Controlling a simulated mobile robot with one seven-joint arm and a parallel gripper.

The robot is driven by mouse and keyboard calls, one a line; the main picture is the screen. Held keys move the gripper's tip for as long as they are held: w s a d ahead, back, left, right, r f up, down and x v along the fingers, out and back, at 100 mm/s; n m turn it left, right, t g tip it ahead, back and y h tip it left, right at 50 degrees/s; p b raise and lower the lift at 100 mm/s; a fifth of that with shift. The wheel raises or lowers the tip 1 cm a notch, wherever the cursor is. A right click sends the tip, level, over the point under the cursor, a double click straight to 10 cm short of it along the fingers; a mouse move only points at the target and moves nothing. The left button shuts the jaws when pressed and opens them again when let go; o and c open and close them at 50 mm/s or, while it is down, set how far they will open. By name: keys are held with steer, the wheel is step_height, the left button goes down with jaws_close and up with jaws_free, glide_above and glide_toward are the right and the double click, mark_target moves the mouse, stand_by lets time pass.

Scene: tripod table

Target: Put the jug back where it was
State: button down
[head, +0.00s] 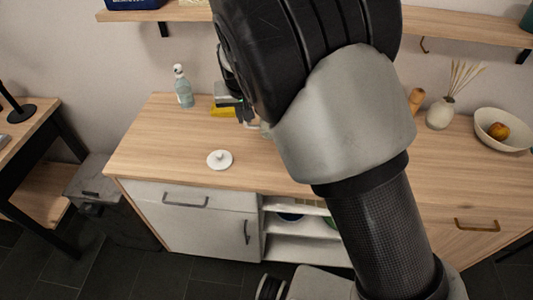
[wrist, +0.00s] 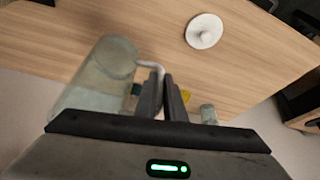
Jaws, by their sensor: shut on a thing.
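The jug (wrist: 112,62) is clear, pale greenish glass, on the left of the wrist view, with its round end toward the wooden top. Its curved handle meets my gripper (wrist: 163,84), whose two dark fingers are shut on it. In the head view my arm hides nearly all of the jug, and only part of my gripper (head: 246,116) shows beside the arm. I cannot tell whether the jug touches the counter (head: 160,140).
A white round lid-like piece with a knob (head: 219,159) lies near the counter's front. A reed vase (head: 440,113) and a bowl (head: 503,140) are at the right. A shelf (head: 180,13) runs above.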

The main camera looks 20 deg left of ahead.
step_height(320, 180, down, 9)
steer(key=shift+f, duration=0.1)
stand_by(0.4)
steer(key=shift+f, duration=0.25)
steer(key=c, duration=1.8)
jaws_free()
steer(key=shift+c, duration=0.2)
steer(key=shift+r, duration=0.15)
steer(key=shift+r, duration=0.25)
steer(key=v, duration=1.1)
steer(key=shift+s+d+r, duration=0.15)
steer(key=shift+s+r, duration=0.1)
steer(key=shift+s, duration=0.05)
